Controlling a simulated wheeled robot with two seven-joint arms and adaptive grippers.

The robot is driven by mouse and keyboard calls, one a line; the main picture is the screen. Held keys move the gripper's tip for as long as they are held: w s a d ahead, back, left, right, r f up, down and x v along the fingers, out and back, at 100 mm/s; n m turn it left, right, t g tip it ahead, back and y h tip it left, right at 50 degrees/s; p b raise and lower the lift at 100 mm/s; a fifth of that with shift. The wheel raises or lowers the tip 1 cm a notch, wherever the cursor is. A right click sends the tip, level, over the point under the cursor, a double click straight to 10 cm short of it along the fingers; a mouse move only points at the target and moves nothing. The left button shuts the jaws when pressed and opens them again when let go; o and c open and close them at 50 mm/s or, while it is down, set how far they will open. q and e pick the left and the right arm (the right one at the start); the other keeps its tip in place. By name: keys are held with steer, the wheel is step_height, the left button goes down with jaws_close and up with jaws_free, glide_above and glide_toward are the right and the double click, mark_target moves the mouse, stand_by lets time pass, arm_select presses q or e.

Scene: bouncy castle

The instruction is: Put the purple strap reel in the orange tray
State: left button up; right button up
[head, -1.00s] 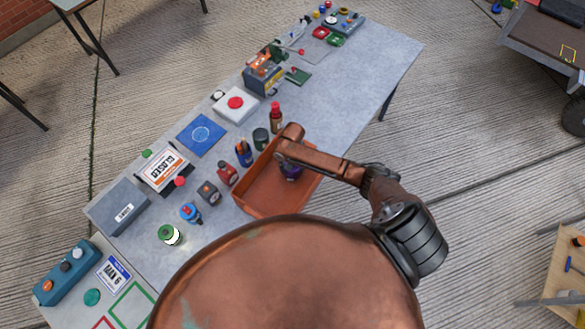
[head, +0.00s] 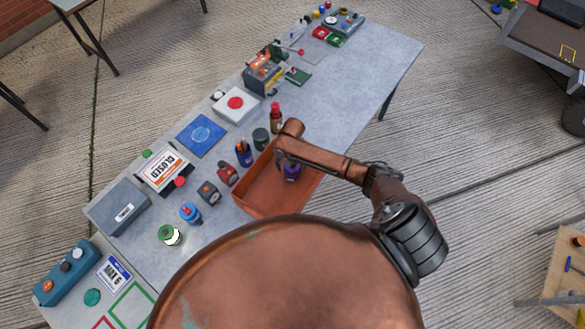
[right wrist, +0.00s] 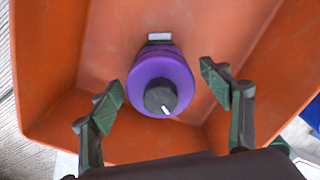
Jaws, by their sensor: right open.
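The purple strap reel (head: 292,173) is inside the orange tray (head: 262,201), toward its right side in the head view. In the right wrist view the reel (right wrist: 163,82) shows its purple flange and dark hub, with the orange tray's floor (right wrist: 110,40) around it. My right gripper (head: 281,158) is over the tray beside the reel. The wrist view shows the right gripper (right wrist: 161,84) open, its fingers apart on either side of the reel with gaps, holding nothing. My left gripper is not in view.
A dark green canister (head: 261,138), a red-capped bottle (head: 276,118) and a pen cup (head: 244,154) stand close behind the tray. A red item (head: 227,174) is to its left. The table (head: 355,85) is clear toward the upper right.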

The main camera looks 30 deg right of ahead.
step_height(320, 180, up, 10)
steer(key=shift+f, duration=0.25)
